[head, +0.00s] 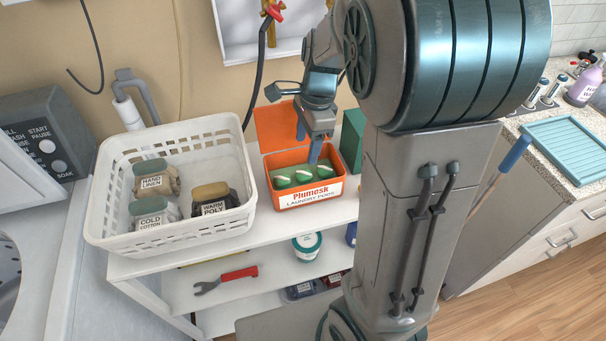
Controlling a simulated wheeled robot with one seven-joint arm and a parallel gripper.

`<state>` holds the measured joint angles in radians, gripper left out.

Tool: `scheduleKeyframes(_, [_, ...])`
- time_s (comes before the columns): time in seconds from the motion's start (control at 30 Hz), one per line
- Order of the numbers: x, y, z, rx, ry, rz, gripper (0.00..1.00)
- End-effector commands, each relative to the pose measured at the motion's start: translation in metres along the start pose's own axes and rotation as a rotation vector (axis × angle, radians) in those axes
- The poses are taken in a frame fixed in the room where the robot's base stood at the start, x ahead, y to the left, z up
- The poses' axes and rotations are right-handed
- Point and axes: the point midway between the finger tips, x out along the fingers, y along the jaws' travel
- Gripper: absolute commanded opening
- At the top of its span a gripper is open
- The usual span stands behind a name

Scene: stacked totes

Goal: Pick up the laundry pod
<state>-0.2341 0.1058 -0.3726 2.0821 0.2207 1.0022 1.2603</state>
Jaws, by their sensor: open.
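Several green-and-white laundry pods lie in an open orange box labelled "Plumosk Laundry Pods" (309,191). The left laundry pod (281,181), the middle laundry pod (304,174) and a right one (326,169) show above the front wall. My gripper (314,155) points down over the box, with its blue fingertips above the pods towards the right. It is open, and I see nothing held in it. The fingers partly cover the back of the box. I cannot tell whether a fingertip touches a pod.
A wrench (226,279) lies on the lower shelf.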

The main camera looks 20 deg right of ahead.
Motion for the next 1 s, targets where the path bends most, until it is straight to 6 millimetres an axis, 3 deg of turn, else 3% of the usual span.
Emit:
scheduleKeyframes(0.1, [0.021, 0.001, 0.000, -0.001, -0.001, 0.003, 0.58])
scheduleKeyframes(0.37, [0.041, 0.002, -0.002, -0.001, 0.000, 0.001, 0.58])
scheduleKeyframes(0.63, [0.079, 0.006, -0.007, -0.002, 0.000, 0.002, 0.58])
scheduleKeyframes(0.97, [0.086, 0.006, -0.007, -0.001, 0.001, -0.001, 0.58])
scheduleKeyframes(1.0, [0.086, 0.006, -0.007, -0.001, 0.001, -0.001, 0.47])
